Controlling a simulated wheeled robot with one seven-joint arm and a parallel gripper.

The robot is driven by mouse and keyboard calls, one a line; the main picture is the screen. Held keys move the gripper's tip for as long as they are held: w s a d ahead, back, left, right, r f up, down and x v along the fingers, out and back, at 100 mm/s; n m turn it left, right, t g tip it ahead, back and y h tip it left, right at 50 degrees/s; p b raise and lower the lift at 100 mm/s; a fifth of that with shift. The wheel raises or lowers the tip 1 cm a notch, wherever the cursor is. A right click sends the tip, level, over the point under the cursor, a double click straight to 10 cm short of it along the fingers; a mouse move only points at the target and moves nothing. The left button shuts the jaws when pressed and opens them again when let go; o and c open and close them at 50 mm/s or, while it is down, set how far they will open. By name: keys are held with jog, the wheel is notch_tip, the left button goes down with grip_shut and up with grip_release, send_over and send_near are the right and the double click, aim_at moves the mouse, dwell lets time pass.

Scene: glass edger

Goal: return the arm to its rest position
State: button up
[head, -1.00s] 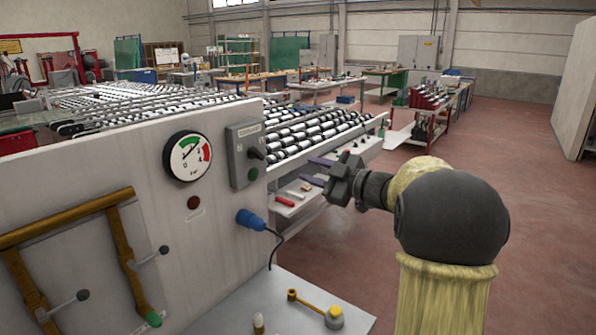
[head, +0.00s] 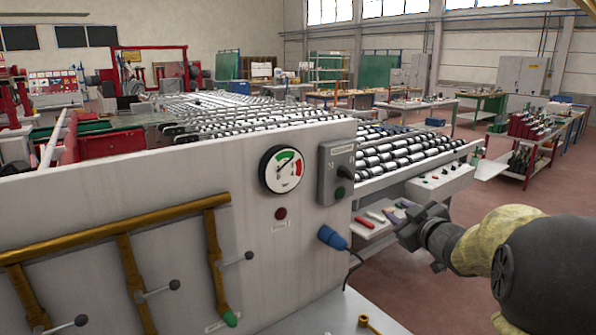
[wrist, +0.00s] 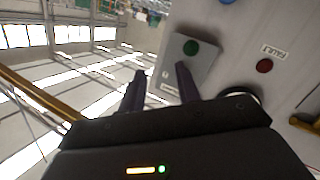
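My gripper (head: 399,216) is at the right of the head view, beside the right end of the machine's grey panel. My arm, in a yellowish cover with dark joints, comes in from the right edge. In the wrist view the two dark fingers (wrist: 160,88) stand apart with nothing between them, so the gripper is open and empty. Past the fingertips the wrist view shows a grey switch box (wrist: 188,66) with a green button, tilted in the picture. I see no contact between the fingers and the panel.
The panel (head: 180,185) carries a pressure gauge (head: 282,170), a switch box (head: 337,172), a blue plug (head: 332,238) and brown pipes (head: 110,235) with levers. A roller conveyor (head: 410,150) lies behind. Open red floor (head: 570,185) is at the right.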

jog(key=s+a+f+m+g+h, duration=0.1)
jog(key=s+a+f+m+g, duration=0.2)
jog(key=s+f, duration=0.4)
jog(key=s+a+f+m+g+h+p, duration=0.1)
jog(key=s+a+f+m+g, duration=0.1)
jog(key=s+f+g, duration=0.4)
jog(key=s+a+f+m+g+h, duration=0.1)
jog(key=s+a+f+m+g, duration=0.2)
jog(key=s+f, duration=0.5)
jog(key=s+a+g, duration=0.1)
jog(key=s, duration=0.5)
jog(key=shift+s+a+f+m+g+h, duration=0.3)
jog(key=shift+s+h, duration=0.05)
jog(key=shift+h, duration=0.05)
